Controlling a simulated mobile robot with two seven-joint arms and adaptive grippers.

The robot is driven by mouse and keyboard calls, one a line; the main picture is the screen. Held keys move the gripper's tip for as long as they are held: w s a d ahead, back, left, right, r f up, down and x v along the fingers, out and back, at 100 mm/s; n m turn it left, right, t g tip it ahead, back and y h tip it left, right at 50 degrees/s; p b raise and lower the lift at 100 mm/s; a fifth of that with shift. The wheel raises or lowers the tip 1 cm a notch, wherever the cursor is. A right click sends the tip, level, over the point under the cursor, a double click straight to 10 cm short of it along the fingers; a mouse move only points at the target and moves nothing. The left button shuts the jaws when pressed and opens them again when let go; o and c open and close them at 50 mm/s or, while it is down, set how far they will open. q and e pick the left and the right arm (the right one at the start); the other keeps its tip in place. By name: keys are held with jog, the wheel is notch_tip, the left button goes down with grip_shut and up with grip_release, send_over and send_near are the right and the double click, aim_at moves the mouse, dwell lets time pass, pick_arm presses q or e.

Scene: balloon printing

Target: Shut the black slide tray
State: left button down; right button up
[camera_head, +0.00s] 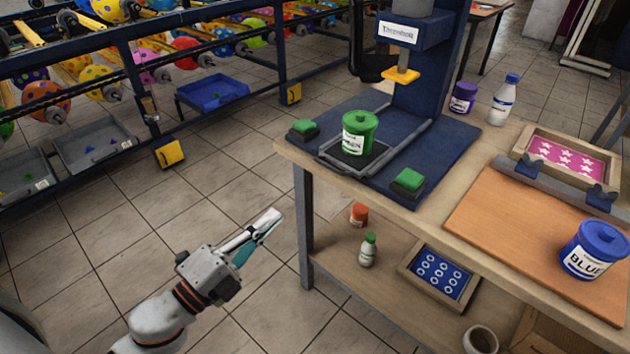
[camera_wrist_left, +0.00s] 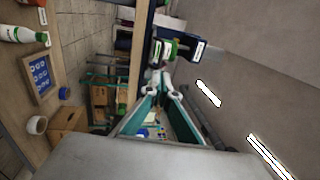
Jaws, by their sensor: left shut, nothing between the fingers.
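The black slide tray (camera_head: 337,157) sits on the blue base (camera_head: 440,151) of the press, at the front end of its grey rails, out in front of the press column. A green lidded pot (camera_head: 360,133) stands upright on the tray and hides part of it. My left gripper (camera_head: 272,219) is shut and empty. It is in front of the table's left end, apart from the tray, and points up and to the right. Its fingers close together in the left wrist view (camera_wrist_left: 163,78). My right gripper is not in view.
Green buttons (camera_head: 303,130) (camera_head: 408,181) flank the tray. The yellow press head (camera_head: 400,75) hangs behind it. A blue pot (camera_head: 594,251) stands on the wooden board at right. Below, the shelf holds a white bottle (camera_head: 367,251). The floor around my left gripper is clear.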

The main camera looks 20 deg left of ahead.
pick_arm(q)
jog(key=p, duration=0.4)
send_near(347, 152)
jog(key=shift+s+a+r, duration=0.2)
jog(key=shift+s+r, duration=0.2)
jog(key=shift+s, duration=0.15)
jog(key=shift+s+a+r, duration=0.2)
jog(key=shift+s+r, duration=0.15)
jog(key=shift+s, duration=0.15)
jog(key=shift+w+d, duration=0.25)
jog(key=shift+w, duration=0.45)
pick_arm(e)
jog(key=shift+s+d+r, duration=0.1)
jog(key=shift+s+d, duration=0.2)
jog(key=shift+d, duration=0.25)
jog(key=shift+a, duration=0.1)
pick_arm(q)
jog(key=x, duration=0.2)
jog(key=f+x, duration=0.1)
jog(key=x, duration=0.4)
jog(key=shift+w+d+f, duration=0.2)
jog(key=shift+w, duration=0.2)
jog(key=shift+w+d, duration=0.1)
jog(key=shift+w, duration=0.15)
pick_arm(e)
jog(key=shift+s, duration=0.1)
